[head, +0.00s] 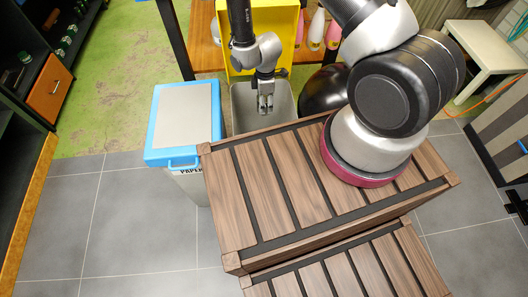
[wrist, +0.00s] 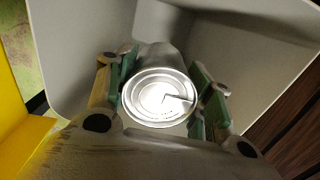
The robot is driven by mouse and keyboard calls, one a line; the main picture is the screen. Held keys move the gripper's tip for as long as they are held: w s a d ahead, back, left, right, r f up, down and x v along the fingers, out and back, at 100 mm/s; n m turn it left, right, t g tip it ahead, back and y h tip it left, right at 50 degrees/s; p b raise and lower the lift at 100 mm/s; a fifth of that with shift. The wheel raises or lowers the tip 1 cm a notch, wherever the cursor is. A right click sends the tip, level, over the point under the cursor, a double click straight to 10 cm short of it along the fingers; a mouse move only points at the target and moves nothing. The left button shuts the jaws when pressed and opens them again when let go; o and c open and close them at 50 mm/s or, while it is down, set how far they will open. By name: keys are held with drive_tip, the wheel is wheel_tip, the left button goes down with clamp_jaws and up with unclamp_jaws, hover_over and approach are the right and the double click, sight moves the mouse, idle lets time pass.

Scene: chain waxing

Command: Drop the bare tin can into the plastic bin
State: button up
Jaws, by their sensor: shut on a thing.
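The bare tin can (wrist: 158,98) is silver and unlabelled, its ringed end facing the wrist camera. My gripper (wrist: 160,97) is shut on it, with a green-padded finger on each side. In the head view my gripper (head: 265,104) points down into the mouth of an open grey bin (head: 240,122) with a raised yellow lid (head: 240,62). The bin's pale inner walls surround the can in the wrist view. No label on this bin is readable, so I cannot tell its marking. The can is hard to make out in the head view.
A bin with a blue-rimmed lid (head: 183,118), marked PAPER and shut, stands just left of the open bin. A slatted wooden surface (head: 270,190) lies in front. Bottles (head: 317,29) stand behind on the right. Grey floor (head: 115,220) is clear at left.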

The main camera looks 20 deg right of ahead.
drive_tip(key=shift+f, duration=0.6)
drive_tip(key=o, duration=1)
wheel_tip(320, 180, up, 12)
drive_tip(key=shift+r, duration=0.1)
